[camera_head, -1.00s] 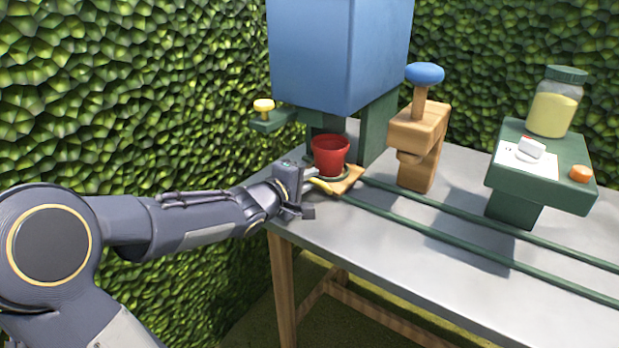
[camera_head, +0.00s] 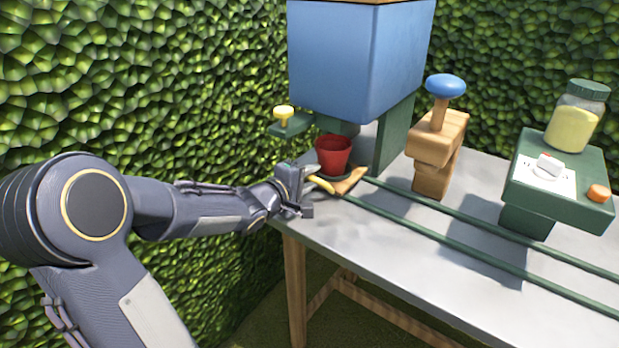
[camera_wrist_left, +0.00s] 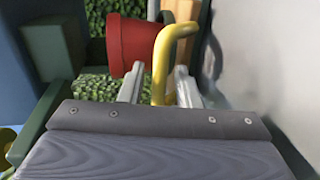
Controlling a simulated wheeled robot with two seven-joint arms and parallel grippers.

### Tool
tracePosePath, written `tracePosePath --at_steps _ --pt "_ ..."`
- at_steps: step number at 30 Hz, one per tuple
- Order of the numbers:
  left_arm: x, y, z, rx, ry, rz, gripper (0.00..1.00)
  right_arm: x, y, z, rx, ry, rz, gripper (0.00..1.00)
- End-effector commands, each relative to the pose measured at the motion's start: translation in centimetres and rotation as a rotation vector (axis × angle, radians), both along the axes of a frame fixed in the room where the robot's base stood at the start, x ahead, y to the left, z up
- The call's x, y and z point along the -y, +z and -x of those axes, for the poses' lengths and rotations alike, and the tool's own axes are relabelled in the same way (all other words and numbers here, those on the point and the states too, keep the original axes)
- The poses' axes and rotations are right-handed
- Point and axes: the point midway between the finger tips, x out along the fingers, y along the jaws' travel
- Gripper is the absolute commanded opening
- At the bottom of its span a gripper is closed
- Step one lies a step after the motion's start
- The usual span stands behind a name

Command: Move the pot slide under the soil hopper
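The red pot (camera_head: 333,155) stands upright on the wooden pot slide (camera_head: 351,181) at the left end of the rails. In the picture it sits below the blue soil hopper (camera_head: 355,65); exact alignment under it I cannot tell. The slide's yellow handle (camera_head: 320,184) points toward my left gripper (camera_head: 303,188). In the left wrist view the handle (camera_wrist_left: 160,65) stands between my two fingers (camera_wrist_left: 160,87), with a gap visible on each side, so the gripper looks open around it. The pot (camera_wrist_left: 127,45) shows just beyond. My right gripper is out of view.
Two green rails (camera_head: 470,232) run right across the grey table (camera_head: 400,240). A wooden block with a blue knob (camera_head: 446,86) stands beside the hopper. A green stand (camera_head: 565,190) with a jar (camera_head: 577,120) is at the right. A yellow knob (camera_head: 283,112) is left of the hopper.

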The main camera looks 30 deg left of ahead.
Motion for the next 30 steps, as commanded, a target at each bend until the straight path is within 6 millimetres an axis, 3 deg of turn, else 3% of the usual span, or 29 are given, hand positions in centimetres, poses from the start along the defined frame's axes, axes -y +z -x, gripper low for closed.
tracePosePath --at_steps 5,16,30 --pt "-0.1 0.5 1.3 -0.001 0.001 -0.002 0.3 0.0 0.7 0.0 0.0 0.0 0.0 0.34" --pt "-0.6 1.7 6.9 0.0 0.003 -0.002 0.3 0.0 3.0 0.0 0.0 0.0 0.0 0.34" --pt "-0.6 1.6 7.6 0.0 0.001 0.0 0.3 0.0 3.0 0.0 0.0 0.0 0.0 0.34"
